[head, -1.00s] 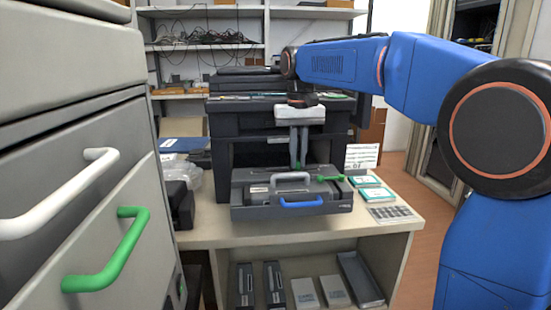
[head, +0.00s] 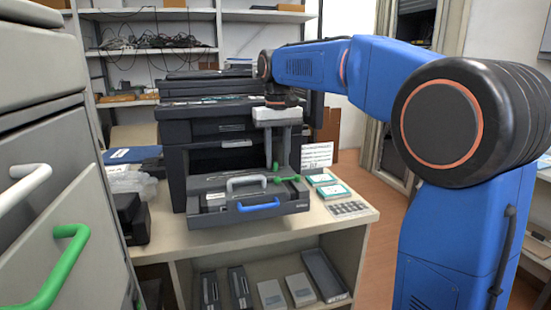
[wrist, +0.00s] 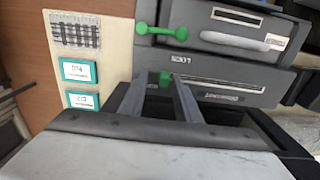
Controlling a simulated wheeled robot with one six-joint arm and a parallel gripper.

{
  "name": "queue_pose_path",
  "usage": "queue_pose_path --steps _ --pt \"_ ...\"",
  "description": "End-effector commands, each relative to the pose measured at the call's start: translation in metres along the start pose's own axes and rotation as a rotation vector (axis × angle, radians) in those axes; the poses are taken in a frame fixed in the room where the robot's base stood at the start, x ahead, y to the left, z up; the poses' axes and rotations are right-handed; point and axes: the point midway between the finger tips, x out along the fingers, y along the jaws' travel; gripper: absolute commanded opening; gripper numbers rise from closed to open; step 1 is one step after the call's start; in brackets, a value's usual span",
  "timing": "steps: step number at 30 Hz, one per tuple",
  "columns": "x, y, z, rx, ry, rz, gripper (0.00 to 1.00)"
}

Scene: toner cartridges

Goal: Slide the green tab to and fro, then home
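A dark grey tray unit (head: 222,214) stands out from the front of the black printer (head: 176,138), with a grey handle (head: 246,182) and a blue handle (head: 258,205). A green two-knobbed bar (head: 288,179) sits at its right side; it also shows in the wrist view (wrist: 160,30). My gripper (head: 276,164) points down over the tray's right rear.
Small teal-and-white boxes (head: 333,191) and a patterned card (head: 349,209) lie right of the tray. A shelf below the bench holds several dark and pale cartridges (head: 270,294). A cabinet with a white handle (head: 22,186) and a green handle (head: 62,268) is close at left.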

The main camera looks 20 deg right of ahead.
Motion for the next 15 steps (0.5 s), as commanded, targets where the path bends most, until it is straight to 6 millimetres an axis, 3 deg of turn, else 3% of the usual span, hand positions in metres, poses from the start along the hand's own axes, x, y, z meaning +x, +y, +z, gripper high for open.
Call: queue_pose_path --steps 9,15 --pt "-0.003 -0.001 0.000 -0.001 0.000 -0.002 0.30" --pt "-0.027 -0.001 -0.001 -0.001 0.002 -0.002 0.30"
